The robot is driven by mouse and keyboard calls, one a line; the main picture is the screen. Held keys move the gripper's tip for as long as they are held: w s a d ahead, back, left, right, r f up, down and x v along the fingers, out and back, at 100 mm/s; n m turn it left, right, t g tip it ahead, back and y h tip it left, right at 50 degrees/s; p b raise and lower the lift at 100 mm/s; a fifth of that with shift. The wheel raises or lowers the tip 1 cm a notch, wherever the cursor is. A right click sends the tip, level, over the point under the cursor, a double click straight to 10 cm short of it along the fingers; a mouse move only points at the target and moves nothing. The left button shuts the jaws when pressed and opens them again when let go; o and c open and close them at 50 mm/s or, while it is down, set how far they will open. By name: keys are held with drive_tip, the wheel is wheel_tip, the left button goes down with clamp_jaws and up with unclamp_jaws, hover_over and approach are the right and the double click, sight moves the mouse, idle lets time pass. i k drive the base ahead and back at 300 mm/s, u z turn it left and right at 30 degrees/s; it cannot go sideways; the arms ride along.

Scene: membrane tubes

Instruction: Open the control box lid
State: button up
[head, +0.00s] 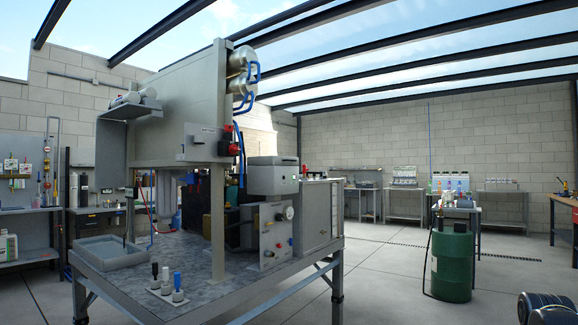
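A grey box (272,181), which looks like the control box, sits on top of a grey instrument panel (272,237) at the right part of the large metal workbench (250,291). Its top part, which looks like the lid (272,161), lies flat and appears closed. I cannot make out a handle or latch on it at this size. My gripper is not in view.
A large grey tank housing (178,110) on a post stands left of the box, with blue hoses (239,150) and red fittings nearby. A shallow grey tray (112,252) and small capped bottles are on the bench. Right of the bench, open floor leads to a green barrel (452,265).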

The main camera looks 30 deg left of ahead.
sight(269, 160)
drive_tip(key=u, duration=0.5)
drive_tip(key=i, duration=0.85)
drive_tip(key=u, duration=0.8)
drive_tip(key=i, duration=0.3)
drive_tip(key=u, duration=0.2)
